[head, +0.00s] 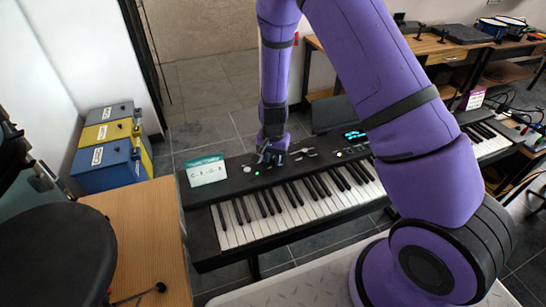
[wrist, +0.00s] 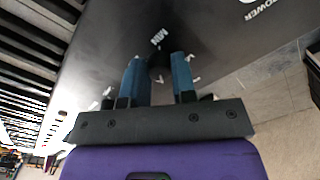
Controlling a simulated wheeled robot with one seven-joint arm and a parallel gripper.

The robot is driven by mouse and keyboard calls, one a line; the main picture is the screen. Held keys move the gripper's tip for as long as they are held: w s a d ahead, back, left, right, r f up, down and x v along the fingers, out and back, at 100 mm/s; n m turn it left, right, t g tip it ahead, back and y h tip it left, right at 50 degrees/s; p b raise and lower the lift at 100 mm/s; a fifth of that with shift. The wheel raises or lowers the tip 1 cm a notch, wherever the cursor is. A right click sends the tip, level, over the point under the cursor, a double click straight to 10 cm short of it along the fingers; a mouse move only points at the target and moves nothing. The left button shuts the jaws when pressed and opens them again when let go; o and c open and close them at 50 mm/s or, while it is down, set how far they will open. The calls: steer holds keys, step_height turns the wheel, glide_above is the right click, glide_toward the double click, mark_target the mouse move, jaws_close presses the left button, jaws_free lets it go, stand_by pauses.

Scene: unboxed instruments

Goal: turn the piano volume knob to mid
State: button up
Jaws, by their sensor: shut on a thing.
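The piano (head: 240,235) is a black keyboard on a stand in the head view, with its control panel along the back edge. My gripper (head: 269,157) is down at the left part of that panel. In the wrist view its two blue fingers (wrist: 159,75) are on either side of a dark round knob (wrist: 157,60), shut on it. A white "MIN" label (wrist: 158,36) is printed beside the knob. The knob's pointer cannot be made out, so its setting is unclear. In the head view the knob is hidden by the gripper.
A white and green card (head: 206,171) stands on the panel left of my gripper. A lit display (head: 355,135) is to the right. "POWER" lettering (wrist: 262,9) shows in the wrist view. A wooden table (head: 145,225) and stacked boxes (head: 100,165) are at the left.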

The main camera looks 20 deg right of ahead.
mark_target(273, 158)
steer(key=shift+w+m, duration=0.1)
steer(key=shift+m, duration=0.6)
steer(key=o, duration=0.9)
steer(key=shift+o, duration=0.2)
step_height(273, 158, up, 11)
